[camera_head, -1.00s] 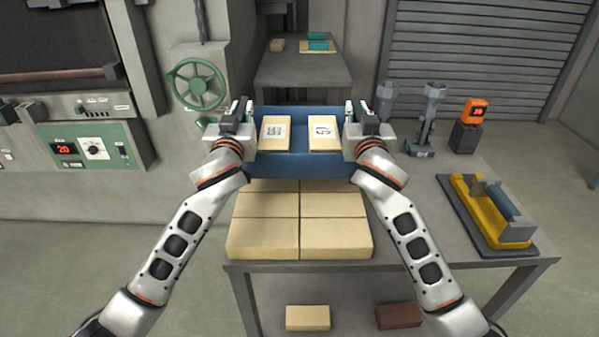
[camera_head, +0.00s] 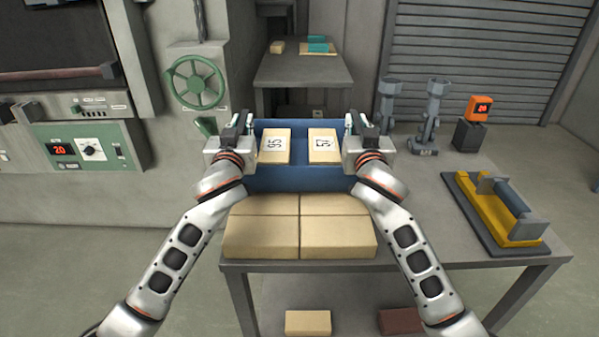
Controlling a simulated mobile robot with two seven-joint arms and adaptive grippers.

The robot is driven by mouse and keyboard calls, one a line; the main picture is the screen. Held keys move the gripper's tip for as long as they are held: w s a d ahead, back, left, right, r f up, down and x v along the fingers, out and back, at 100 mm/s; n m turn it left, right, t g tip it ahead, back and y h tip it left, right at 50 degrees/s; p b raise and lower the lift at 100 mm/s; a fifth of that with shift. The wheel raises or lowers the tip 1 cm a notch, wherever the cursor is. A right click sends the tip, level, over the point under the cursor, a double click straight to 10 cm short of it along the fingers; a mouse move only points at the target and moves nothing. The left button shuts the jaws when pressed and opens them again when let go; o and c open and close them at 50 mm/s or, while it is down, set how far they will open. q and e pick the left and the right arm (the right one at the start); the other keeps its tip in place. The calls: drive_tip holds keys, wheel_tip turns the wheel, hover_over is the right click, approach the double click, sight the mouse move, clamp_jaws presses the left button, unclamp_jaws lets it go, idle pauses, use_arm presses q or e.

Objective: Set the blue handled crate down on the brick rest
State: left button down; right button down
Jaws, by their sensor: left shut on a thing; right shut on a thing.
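The blue crate (camera_head: 300,178) is held level between my two grippers and holds two pale blocks with printed marks, the left block (camera_head: 275,147) and the right block (camera_head: 323,147). My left gripper (camera_head: 240,128) is shut on the crate's left end. My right gripper (camera_head: 357,128) is shut on its right end. The brick rest (camera_head: 299,228), made of pale bricks, lies on the table below and in front of the crate. The crate hides the rest's back part. I cannot tell whether the crate touches the bricks.
A green valve wheel (camera_head: 194,83) is on the left wall. A back table (camera_head: 300,68) stands behind.

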use_arm(q)
drive_tip(key=shift+a+f+b, duration=0.1)
drive_tip(key=shift+f+b, duration=0.2)
drive_tip(key=shift+f, duration=0.25)
use_arm(e)
drive_tip(key=shift+d+f, duration=0.15)
drive_tip(key=shift+f, duration=0.4)
use_arm(q)
drive_tip(key=c, duration=2)
unclamp_jaws()
use_arm(e)
drive_tip(key=c, duration=2)
unclamp_jaws()
use_arm(q)
drive_tip(key=shift+o, duration=0.2)
drive_tip(key=shift+r, duration=0.1)
use_arm(e)
drive_tip(key=shift+o, duration=0.2)
use_arm(q)
drive_tip(key=shift+s, duration=0.15)
use_arm(e)
drive_tip(key=shift+s, duration=0.1)
use_arm(q)
drive_tip(key=s, duration=1.1)
drive_tip(key=shift+s, duration=0.35)
use_arm(e)
drive_tip(key=s, duration=1.2)
drive_tip(key=shift+f, duration=0.1)
